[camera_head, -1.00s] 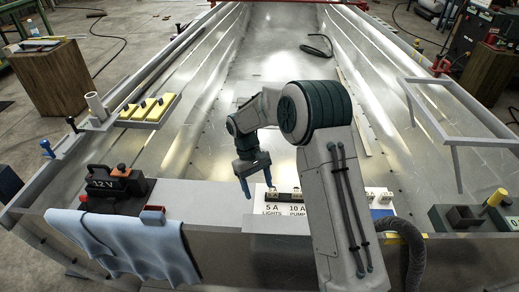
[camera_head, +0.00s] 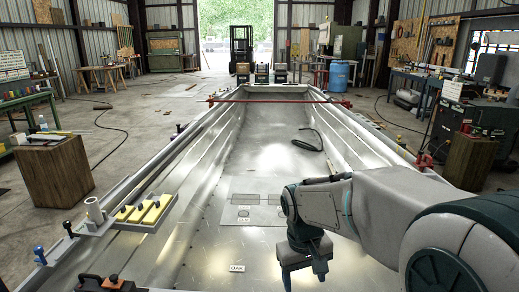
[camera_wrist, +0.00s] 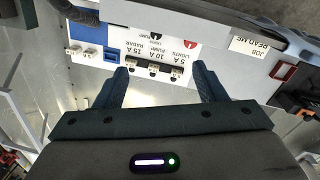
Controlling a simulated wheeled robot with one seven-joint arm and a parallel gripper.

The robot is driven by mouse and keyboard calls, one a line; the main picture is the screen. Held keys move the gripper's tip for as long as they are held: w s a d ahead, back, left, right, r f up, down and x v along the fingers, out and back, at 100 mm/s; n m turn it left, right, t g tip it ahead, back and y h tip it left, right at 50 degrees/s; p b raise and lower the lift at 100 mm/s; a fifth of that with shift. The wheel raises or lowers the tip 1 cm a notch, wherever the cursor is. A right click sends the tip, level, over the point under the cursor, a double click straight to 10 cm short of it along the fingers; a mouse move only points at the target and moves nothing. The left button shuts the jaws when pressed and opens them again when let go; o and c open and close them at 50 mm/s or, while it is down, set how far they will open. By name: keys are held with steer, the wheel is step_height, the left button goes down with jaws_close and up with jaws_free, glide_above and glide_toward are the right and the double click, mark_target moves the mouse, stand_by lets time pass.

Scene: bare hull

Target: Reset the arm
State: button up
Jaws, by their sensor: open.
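My gripper (camera_head: 303,274) hangs from my bent arm at the lower right of the head view, over the bare metal floor of the hull (camera_head: 262,155). In the wrist view my gripper (camera_wrist: 161,75) has its two dark fingers wide apart, with nothing held between them. Beyond the fingers is a white switch panel (camera_wrist: 188,28), seen upside down, with labels for lights, pump and radar. The fingers look apart from it, though the exact gap is hard to judge.
A tray of yellow blocks (camera_head: 146,213) sits on the hull's left edge. A black hose (camera_head: 308,140) lies in the hull. A red bar (camera_head: 280,100) crosses its far end. A wooden block stand (camera_head: 54,170) is outside left. In the wrist view a blue part (camera_wrist: 110,54) sits beside the panel.

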steer(key=s+d+r+m+t+p, duration=0.1)
steer(key=s+d+r+p, duration=0.1)
steer(key=s, duration=0.4)
steer(key=s+d+r+m+t+y+p, duration=0.1)
steer(key=s+d+r+m+p, duration=0.1)
steer(key=s+r, duration=0.3)
steer(key=shift+s+d+r+t+p, duration=0.3)
steer(key=shift+s+d+t+p, duration=0.05)
steer(key=shift+s+d+t, duration=0.1)
